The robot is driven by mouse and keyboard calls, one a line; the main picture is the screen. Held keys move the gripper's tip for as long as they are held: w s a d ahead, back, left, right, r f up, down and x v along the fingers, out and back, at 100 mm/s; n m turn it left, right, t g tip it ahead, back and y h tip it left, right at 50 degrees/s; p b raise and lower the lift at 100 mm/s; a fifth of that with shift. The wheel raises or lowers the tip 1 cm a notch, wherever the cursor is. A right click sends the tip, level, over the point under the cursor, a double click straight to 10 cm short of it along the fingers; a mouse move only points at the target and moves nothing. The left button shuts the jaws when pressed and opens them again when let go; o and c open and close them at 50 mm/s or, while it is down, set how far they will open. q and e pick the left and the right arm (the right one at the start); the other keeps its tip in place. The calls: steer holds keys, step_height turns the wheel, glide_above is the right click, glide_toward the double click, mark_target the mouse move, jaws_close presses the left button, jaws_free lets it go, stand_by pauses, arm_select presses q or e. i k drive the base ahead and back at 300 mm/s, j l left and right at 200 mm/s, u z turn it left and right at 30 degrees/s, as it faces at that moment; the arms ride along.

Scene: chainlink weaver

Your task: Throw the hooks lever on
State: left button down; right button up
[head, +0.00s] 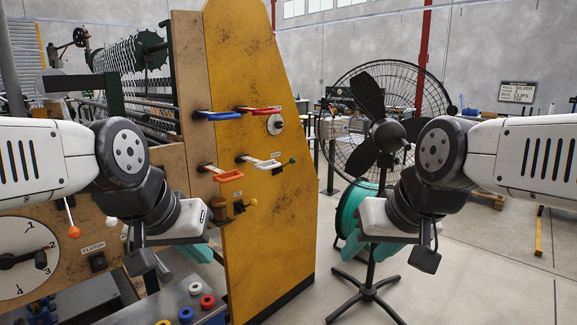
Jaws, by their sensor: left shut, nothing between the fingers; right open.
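Several handles stick out of slots in the wooden and yellow panels: a blue handle (218,116), a red handle (262,109), an orange handle (229,176) and a white handle (265,163). A lever with an orange ball knob (73,232) is on the wooden front at the left. I cannot read which one is the hooks lever. My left gripper (190,256) is shut and empty, low in front of the machine below the orange handle. My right gripper (378,244) is open and empty, to the right of the yellow panel (265,220), apart from the machine.
A dial (22,257) and a dark switch (97,262) are on the wooden front. A grey box with coloured rings (195,288) stands below my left gripper. A large black fan (385,135) stands behind my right gripper. The floor at the right is mostly clear.

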mark_target(292, 160)
steer(key=i+l+u, duration=0.45)
steer(key=i+l, duration=0.25)
steer(key=i+l+u, duration=0.2)
steer(key=i, duration=0.3)
steer(key=i+l+u, duration=0.15)
steer(key=i+l, duration=0.3)
